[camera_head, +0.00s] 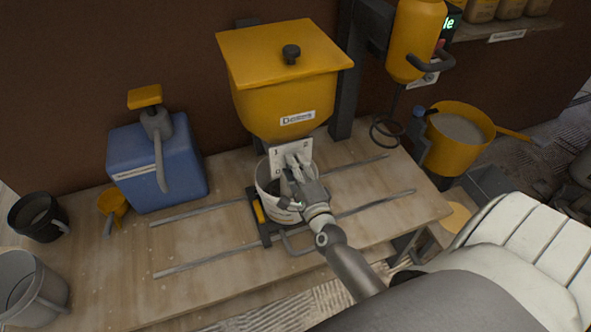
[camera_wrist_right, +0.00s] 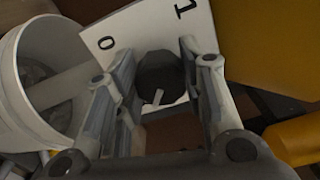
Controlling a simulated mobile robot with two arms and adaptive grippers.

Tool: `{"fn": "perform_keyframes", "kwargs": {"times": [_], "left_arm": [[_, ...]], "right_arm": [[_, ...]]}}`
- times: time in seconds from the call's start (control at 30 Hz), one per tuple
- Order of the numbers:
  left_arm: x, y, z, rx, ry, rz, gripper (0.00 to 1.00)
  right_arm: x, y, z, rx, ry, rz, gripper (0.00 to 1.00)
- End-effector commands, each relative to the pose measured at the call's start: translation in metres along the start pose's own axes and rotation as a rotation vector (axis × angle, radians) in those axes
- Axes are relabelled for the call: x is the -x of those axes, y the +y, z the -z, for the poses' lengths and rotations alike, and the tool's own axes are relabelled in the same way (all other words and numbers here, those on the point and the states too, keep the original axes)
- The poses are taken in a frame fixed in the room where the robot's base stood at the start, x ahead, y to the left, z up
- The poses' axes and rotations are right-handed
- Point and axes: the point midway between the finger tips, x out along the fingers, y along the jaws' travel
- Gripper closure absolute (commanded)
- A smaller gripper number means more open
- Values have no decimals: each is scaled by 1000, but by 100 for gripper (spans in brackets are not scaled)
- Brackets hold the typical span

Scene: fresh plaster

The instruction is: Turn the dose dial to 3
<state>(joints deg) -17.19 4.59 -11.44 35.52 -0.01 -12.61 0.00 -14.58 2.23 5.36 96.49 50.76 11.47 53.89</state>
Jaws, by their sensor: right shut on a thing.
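The dose dial is a dark round knob (camera_wrist_right: 158,74) on a white number plate (camera_head: 287,155), below the yellow hopper (camera_head: 285,105). My right gripper (camera_head: 296,168) is shut on the knob, with one finger on each side of it. In the wrist view the plate (camera_wrist_right: 140,28) shows 0 and 1. The head view shows 1, 2 and part of 0; the 3 is hidden behind my gripper. A pale mark shows on the knob's lower part in the wrist view; which number it faces I cannot tell. My left gripper is out of view.
A white bucket (camera_head: 267,189) stands under the hopper, close to my right gripper. Metal rails (camera_head: 200,212) run along the bench. A blue pump container (camera_head: 185,181) stands left, with dark and grey mugs nearby. A yellow pot (camera_head: 443,152) is at the right.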

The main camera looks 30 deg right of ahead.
Motion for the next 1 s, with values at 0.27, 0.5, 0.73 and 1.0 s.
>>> {"fn": "perform_keyframes", "kwargs": {"times": [0.27, 0.5, 0.73, 1.0], "left_arm": [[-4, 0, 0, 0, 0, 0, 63], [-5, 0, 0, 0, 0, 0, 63], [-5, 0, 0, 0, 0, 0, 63], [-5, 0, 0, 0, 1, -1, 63]], "right_arm": [[0, 0, 0, -104, -1, -1, 87], [0, 0, 0, -131, -1, -1, 87], [0, 0, -1, -132, -1, -1, 87], [0, 0, 0, -131, -1, -1, 41]]}}
